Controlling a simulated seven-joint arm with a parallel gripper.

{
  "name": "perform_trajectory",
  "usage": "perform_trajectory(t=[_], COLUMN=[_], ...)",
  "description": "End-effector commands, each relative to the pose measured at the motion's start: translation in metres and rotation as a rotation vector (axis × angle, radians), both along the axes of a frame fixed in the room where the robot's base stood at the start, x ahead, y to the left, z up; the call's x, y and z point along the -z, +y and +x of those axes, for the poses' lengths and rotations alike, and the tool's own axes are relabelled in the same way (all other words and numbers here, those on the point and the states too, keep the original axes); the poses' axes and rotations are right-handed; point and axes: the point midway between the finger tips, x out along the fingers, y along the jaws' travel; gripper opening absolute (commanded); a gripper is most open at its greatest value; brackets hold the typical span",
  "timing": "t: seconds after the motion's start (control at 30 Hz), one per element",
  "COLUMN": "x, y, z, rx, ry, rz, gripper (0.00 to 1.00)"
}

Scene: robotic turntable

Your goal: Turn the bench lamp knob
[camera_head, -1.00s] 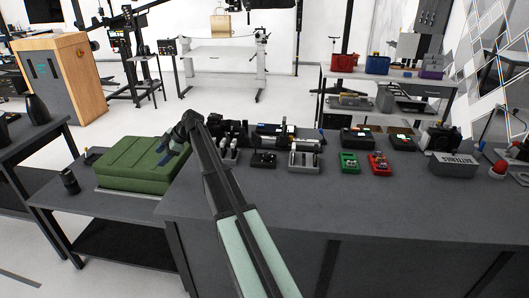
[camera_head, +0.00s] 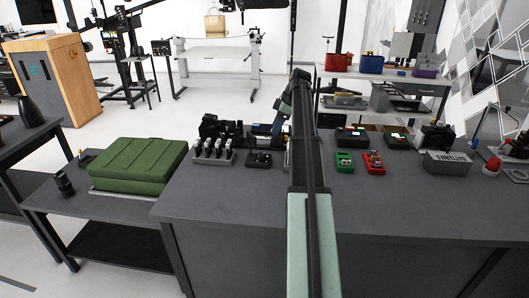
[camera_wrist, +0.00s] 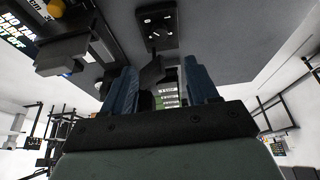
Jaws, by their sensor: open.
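My gripper (camera_head: 277,124) is at the back of the dark bench, left of my upright arm and over the row of devices. In the wrist view its two blue fingers (camera_wrist: 161,82) are apart. A dark block shows between them, with green labelled strips behind; I cannot tell whether the fingers touch it. A thin bent stand at the right end of the bench (camera_head: 490,118) may be the bench lamp. I cannot make out its knob. My arm hides part of the middle devices.
A four-lever grey unit is better seen as several levers on a grey base (camera_head: 212,158). A black box (camera_head: 258,160), green box (camera_head: 344,162), red box (camera_head: 374,163) and grey block (camera_head: 447,162) stand on the bench. A green case (camera_head: 140,165) is at left. The bench front is clear.

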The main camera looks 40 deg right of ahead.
Motion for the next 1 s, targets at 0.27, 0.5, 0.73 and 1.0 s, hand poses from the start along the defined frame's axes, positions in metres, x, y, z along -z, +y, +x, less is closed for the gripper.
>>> perform_trajectory(t=[0.27, 0.5, 0.73, 1.0], x=[0.021, 0.060, 0.095, 0.121], y=[0.004, 0.016, 0.026, 0.034], z=[0.003, 0.015, 0.025, 0.033], rx=[0.006, 0.004, 0.005, 0.006], ry=[0.005, 0.006, 0.004, 0.003], rz=[0.000, 0.001, 0.001, 0.000], gripper=[0.59, 0.59, 0.59, 0.59])
